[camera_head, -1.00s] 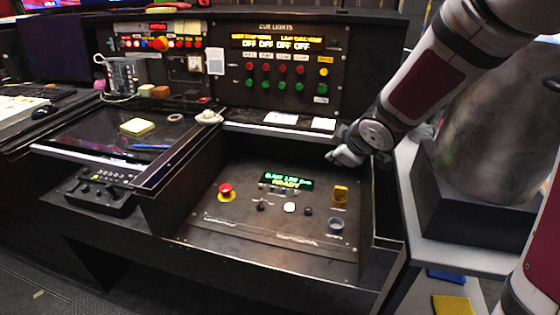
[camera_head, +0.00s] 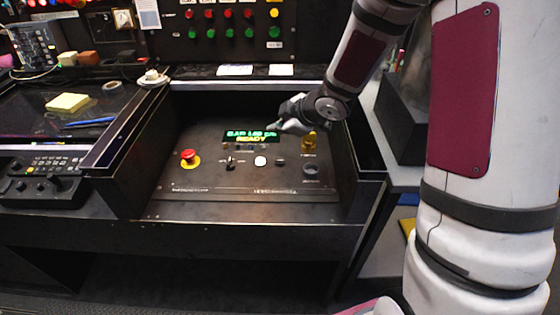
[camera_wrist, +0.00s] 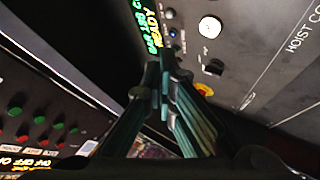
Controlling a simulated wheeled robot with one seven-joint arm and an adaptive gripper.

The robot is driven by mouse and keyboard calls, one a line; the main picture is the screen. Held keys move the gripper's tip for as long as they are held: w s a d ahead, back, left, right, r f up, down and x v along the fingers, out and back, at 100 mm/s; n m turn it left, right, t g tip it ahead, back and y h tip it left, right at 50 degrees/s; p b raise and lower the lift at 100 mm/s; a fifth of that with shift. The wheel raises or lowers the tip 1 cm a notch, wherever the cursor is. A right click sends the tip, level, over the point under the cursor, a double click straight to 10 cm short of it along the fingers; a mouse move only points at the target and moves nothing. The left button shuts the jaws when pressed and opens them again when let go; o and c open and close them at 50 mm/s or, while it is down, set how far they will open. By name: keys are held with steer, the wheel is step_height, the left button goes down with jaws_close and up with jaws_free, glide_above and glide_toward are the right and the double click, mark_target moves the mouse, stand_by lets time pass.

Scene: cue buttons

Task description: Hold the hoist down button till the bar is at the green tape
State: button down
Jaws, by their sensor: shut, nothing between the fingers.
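The hoist panel (camera_head: 215,180) is a dark sloping console. A lit display (camera_head: 252,135) shows a bar figure, hard to read, and "READY". My gripper (camera_head: 276,128) is shut and empty, above the panel near the display; its fingers (camera_wrist: 165,62) appear apart from both buttons. I cannot make out the bar or the green tape.
A red stop button (camera_head: 189,155) on yellow and a small switch (camera_head: 231,162) sit left on the panel. Side walls flank the panel. A cue-light panel (camera_head: 215,25) stands behind.

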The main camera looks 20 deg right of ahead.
steer(key=b, duration=0.6)
glide_above(279, 162)
steer(key=shift+a+f, duration=0.1)
steer(key=shift+f, duration=2.8)
steer(key=shift+f+b, duration=1.4)
steer(key=shift+f, duration=0.05)
steer(key=shift+f, duration=0.1)
steer(key=shift+f+b, duration=0.3)
